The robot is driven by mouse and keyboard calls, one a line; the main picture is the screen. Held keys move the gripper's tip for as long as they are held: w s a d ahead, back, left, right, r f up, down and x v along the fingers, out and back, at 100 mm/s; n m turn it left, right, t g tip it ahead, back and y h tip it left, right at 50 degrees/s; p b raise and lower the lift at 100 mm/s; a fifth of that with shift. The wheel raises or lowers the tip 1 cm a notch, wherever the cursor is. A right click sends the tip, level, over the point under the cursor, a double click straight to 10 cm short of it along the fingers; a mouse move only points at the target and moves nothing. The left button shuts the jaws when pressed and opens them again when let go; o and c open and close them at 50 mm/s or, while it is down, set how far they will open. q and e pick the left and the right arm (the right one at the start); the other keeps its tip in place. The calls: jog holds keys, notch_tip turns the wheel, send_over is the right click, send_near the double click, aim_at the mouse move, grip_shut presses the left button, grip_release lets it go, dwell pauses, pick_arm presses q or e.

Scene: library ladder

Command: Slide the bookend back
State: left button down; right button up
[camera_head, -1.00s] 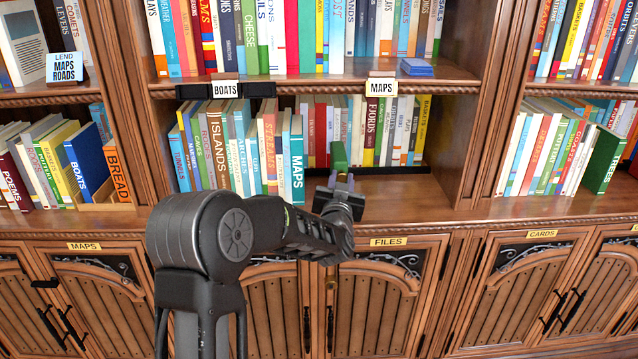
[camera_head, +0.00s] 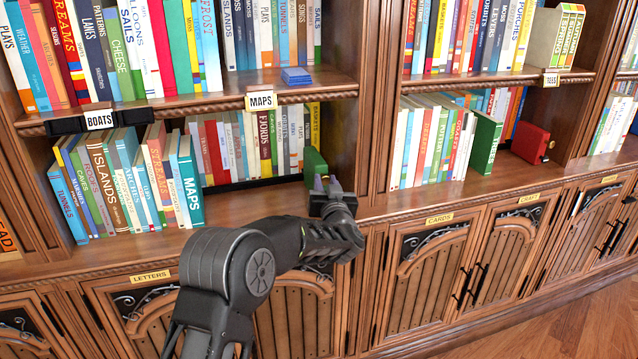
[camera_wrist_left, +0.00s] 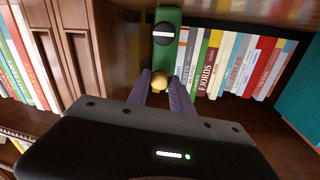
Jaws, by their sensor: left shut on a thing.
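The bookend (camera_head: 314,163) is a green block with a yellow knob. It stands on the lower shelf (camera_head: 250,203) under the MAPS label, close to the right-hand upright. In the left wrist view the bookend (camera_wrist_left: 167,42) shows its green face with a dark round spot and a pale stripe. My left gripper (camera_head: 326,184) is in front of it, and in the left wrist view its fingers (camera_wrist_left: 160,84) are shut on the knob. The bookend's far side is hidden. My right gripper is not in view.
A leaning row of books ends at the teal MAPS book (camera_head: 190,182). A bare stretch of shelf lies between it and the bookend. More books (camera_head: 240,143) stand behind. The wooden upright (camera_head: 368,110) is just right of my gripper. A red block (camera_head: 531,143) stands in another bay.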

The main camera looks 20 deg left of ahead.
pick_arm(q)
jog(key=c, duration=1.1)
grip_release()
jog(key=shift+c, duration=0.2)
jog(key=shift+s, duration=0.1)
jog(key=v, duration=0.7)
jog(key=shift+s+b, duration=0.3)
jog(key=shift+b, duration=0.15)
jog(key=shift+d, duration=0.1)
